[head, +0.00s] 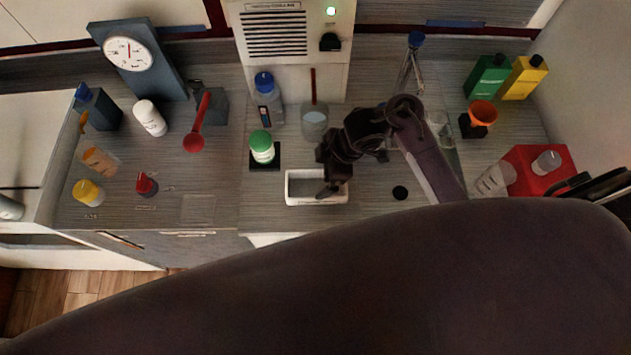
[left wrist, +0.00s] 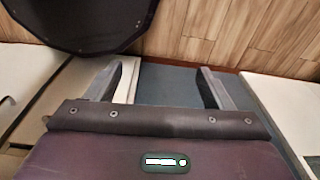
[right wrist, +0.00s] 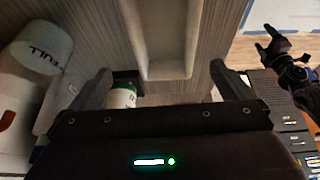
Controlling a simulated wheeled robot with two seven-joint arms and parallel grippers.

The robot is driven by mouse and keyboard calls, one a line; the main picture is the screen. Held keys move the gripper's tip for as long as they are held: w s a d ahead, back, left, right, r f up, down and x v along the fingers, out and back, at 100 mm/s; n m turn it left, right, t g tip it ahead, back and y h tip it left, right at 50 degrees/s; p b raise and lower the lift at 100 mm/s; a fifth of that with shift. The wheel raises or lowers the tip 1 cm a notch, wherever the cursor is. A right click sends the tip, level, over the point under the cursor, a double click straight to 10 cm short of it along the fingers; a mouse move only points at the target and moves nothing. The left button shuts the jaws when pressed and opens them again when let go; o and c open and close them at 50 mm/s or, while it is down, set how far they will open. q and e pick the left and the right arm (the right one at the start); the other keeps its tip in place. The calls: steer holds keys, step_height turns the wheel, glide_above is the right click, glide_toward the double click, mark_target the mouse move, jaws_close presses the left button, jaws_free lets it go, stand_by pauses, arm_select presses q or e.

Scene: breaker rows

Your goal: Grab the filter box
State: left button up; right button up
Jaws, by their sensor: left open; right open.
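No label marks a filter box; the nearest match is a small open white box (head: 300,199) on the counter, front centre in the head view. My right gripper (head: 331,184) is over its right part and hides some of it; contact cannot be told. In the right wrist view the white box (right wrist: 158,72) lies ahead, above the span between the open fingers (right wrist: 160,78). Nothing is between the fingers' tips that I can see as held. My left gripper (left wrist: 160,78) is open and empty in its wrist view, over a blue-grey surface.
A green-capped jar (head: 262,148) stands close behind the white box at left. A beaker (head: 314,121) is behind it. A black disc (head: 400,192) lies to its right. A red block (head: 540,168) and a green bottle (head: 487,77) stand at right.

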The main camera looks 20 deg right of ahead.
mark_target(311, 189)
steer(key=shift+s+a+f, duration=0.1)
steer(key=shift+a+f, duration=0.15)
steer(key=shift+f, duration=0.45)
steer(key=shift+a+f, duration=0.1)
steer(key=shift+f, duration=0.1)
steer(key=shift+s+f, duration=0.15)
steer(key=shift+f, duration=0.3)
steer(key=shift+d+f+x, duration=0.1)
steer(key=shift+d+x, duration=0.15)
steer(key=shift+x, duration=0.9)
steer(key=shift+d+f+x, duration=0.1)
steer(key=shift+d+x, duration=0.1)
steer(key=shift+x, duration=0.95)
arm_select(q)
steer(key=shift+s, duration=0.5)
arm_select(e)
steer(key=shift+c, duration=0.4)
